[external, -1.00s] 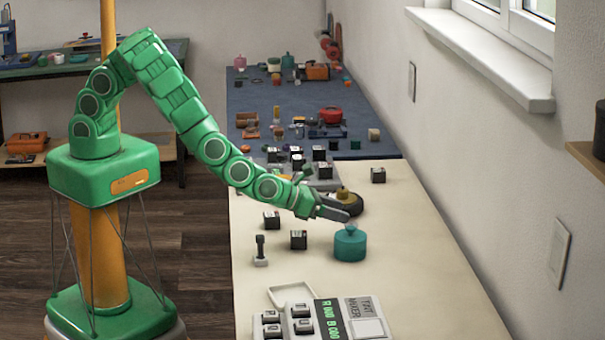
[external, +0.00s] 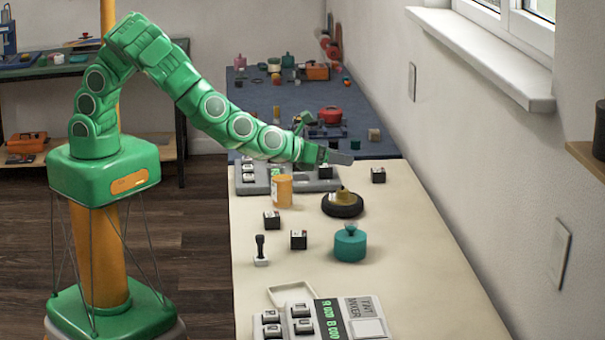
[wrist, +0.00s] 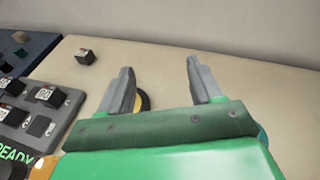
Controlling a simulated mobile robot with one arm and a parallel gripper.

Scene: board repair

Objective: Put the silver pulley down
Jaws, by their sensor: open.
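My gripper (external: 341,157) is raised above the far part of the cream table, with open, empty jaws. In the wrist view its two grey fingers (wrist: 162,78) stand wide apart. I cannot make out a plainly silver pulley. A round black piece with a brass-yellow top (external: 342,208) rests on the table below and nearer than the gripper, apart from it. Part of its yellow and black edge (wrist: 144,101) shows behind the left finger in the wrist view. A teal lidded pot (external: 350,246) stands just nearer the camera.
A grey keyed panel (external: 260,186) lies beyond an orange jar (external: 282,191). Black cubes (external: 298,240) (external: 378,175) and a small black-handled stamp (external: 260,250) stand around. A label machine (external: 325,318) sits at the front. The table's right side is clear.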

